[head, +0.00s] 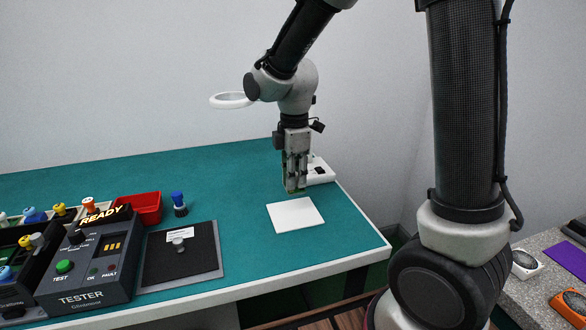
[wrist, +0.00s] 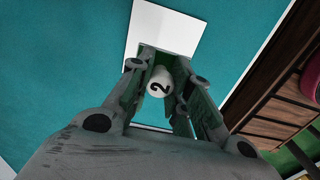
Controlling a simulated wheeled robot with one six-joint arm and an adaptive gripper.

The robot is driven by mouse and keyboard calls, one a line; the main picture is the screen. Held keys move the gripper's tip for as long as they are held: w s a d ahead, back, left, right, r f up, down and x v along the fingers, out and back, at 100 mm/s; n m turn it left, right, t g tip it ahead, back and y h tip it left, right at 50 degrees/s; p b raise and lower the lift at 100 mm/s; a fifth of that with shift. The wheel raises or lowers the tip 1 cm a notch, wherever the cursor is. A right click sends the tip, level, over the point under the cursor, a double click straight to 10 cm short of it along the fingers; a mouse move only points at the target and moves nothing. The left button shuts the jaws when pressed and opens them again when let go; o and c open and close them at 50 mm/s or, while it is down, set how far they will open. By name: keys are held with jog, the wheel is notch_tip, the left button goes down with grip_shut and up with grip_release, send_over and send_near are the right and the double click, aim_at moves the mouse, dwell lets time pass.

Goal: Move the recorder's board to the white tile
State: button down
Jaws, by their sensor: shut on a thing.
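My gripper (head: 295,181) points down over the right part of the green bench. It is shut on a small green board (head: 290,190), just behind the white tile. In the wrist view a white round knob marked 2 (wrist: 159,83) sits between the fingers, with green showing around it; the fingers hide most of the board. The white tile (head: 296,216) lies flat and bare on the bench; it also shows beyond the fingertips in the wrist view (wrist: 165,32). I cannot tell whether the board touches the bench.
A white device (head: 320,172) with a dark switch stands behind my gripper. At left are the tester (head: 84,270) reading READY, a black mat (head: 205,255) with a grey knob, a red bin (head: 147,207) and a blue-topped knob (head: 179,203). Bench between mat and tile is clear.

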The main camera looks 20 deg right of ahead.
jog(key=shift+f, duration=3.7)
jog(key=shift+f, duration=0.2)
jog(key=c, duration=1.2)
grip_release()
jog(key=shift+c, duration=0.2)
jog(key=shift+r, duration=0.1)
jog(key=shift+r, duration=3.4)
